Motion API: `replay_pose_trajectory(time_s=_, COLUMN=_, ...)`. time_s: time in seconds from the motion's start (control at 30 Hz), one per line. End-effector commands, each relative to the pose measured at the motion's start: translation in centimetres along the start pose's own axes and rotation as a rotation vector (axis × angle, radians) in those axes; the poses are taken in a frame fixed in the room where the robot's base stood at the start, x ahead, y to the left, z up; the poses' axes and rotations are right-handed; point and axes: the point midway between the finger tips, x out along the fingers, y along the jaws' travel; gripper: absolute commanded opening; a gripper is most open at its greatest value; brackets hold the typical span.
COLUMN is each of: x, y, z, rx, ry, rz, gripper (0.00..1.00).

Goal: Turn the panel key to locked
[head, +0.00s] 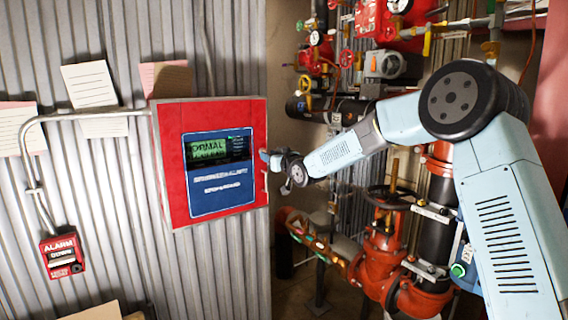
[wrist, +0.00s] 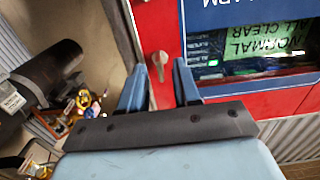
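The red alarm panel (head: 175,165) hangs on the corrugated wall, with a blue face and a green screen reading NORMAL. In the wrist view the panel (wrist: 159,20) appears upside down. A small pale metal key or lever (wrist: 160,64) sits on the panel near its edge, its longer part pointing down the picture. My gripper (head: 275,170) is at the panel's right edge in the head view. In the wrist view its two blue fingers (wrist: 160,86) are apart, one on each side of the key. Whether they touch it cannot be told. The key is not clear in the head view.
A red alarm box (head: 62,256) and a grey conduit (head: 38,140) are left of the panel. Paper notes (head: 90,85) hang around it. Red valves and pipes (head: 385,250) crowd the space to the right, behind my arm.

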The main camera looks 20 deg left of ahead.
Motion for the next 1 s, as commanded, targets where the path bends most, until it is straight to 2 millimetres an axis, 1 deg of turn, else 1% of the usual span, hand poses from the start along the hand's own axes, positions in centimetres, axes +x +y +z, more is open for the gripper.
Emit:
replay_pose_trajectory(time_s=0.03, x=-1.0, y=0.0, z=-0.1, rx=-0.001, ry=-0.001, rz=0.000, gripper=0.32)
replay_pose_trajectory(time_s=0.3, x=-6.3, y=0.0, z=0.1, rx=-0.001, ry=-0.002, rz=0.000, gripper=0.32)
replay_pose_trajectory(time_s=0.5, x=-9.5, y=-0.1, z=0.1, rx=-0.001, ry=-0.002, rz=-0.001, gripper=0.32)
replay_pose_trajectory(time_s=0.6, x=-10.5, y=-0.1, z=0.1, rx=-0.001, ry=-0.001, rz=-0.001, gripper=0.32)
replay_pose_trajectory(time_s=0.7, x=-11.1, y=-0.2, z=0.2, rx=-0.001, ry=-0.002, rz=-0.002, gripper=0.32)
replay_pose_trajectory(time_s=1.0, x=-11.4, y=-0.2, z=0.2, rx=0.000, ry=-0.002, rz=-0.002, gripper=0.32)
